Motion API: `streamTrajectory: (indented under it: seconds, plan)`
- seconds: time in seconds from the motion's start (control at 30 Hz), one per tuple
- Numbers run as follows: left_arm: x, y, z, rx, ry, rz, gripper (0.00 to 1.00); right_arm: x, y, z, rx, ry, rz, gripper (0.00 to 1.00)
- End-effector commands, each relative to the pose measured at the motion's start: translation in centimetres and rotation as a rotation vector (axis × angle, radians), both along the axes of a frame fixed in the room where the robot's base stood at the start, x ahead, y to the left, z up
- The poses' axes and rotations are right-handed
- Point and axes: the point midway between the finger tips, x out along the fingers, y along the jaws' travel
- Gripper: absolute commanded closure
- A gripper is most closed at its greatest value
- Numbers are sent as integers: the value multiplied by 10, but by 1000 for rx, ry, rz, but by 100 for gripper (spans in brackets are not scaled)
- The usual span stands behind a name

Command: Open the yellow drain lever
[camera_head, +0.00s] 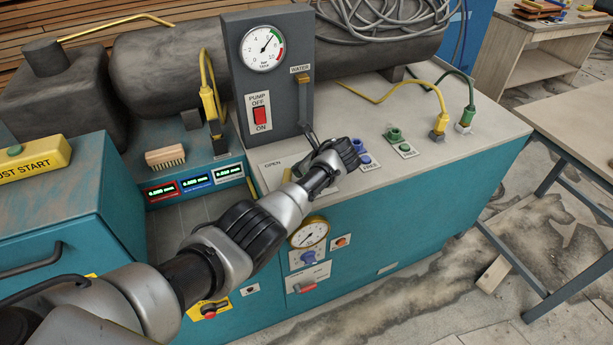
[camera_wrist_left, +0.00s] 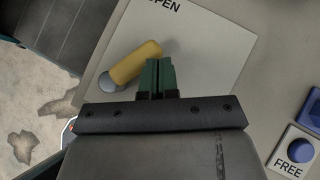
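The yellow drain lever (camera_wrist_left: 136,63) lies on a pale plate (camera_wrist_left: 205,60) marked OPEN. In the left wrist view it slants from a grey round pivot (camera_wrist_left: 107,83) up to the right. My left gripper (camera_wrist_left: 158,62) has its green fingers together, with nothing seen between them. The fingertips overlap the lever's right-hand end in the view; I cannot tell whether they touch it. In the head view a bit of the lever (camera_head: 287,174) shows left of my left wrist, which hides the fingers. My right gripper is in neither view.
Blue knobs (camera_head: 365,158) and a green knob (camera_head: 394,134) stand right of my wrist. The grey pump panel (camera_head: 268,90) rises behind it. Yellow (camera_head: 440,123) and green (camera_head: 466,118) hose connectors are further right. A gauge (camera_head: 309,233) is on the teal front below.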

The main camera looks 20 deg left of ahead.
Motion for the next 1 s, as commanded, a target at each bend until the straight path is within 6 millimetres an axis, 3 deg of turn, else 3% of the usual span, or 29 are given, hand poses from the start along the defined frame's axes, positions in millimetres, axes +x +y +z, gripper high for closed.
streamTrajectory:
  seconds: [0.17,0.53,1.0]
  plan:
    - [1,6,-2,0,1,3,100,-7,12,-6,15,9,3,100]
    - [3,12,-1,0,4,140,100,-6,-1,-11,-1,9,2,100]
    - [4,23,-1,0,2,136,100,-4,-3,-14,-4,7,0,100]
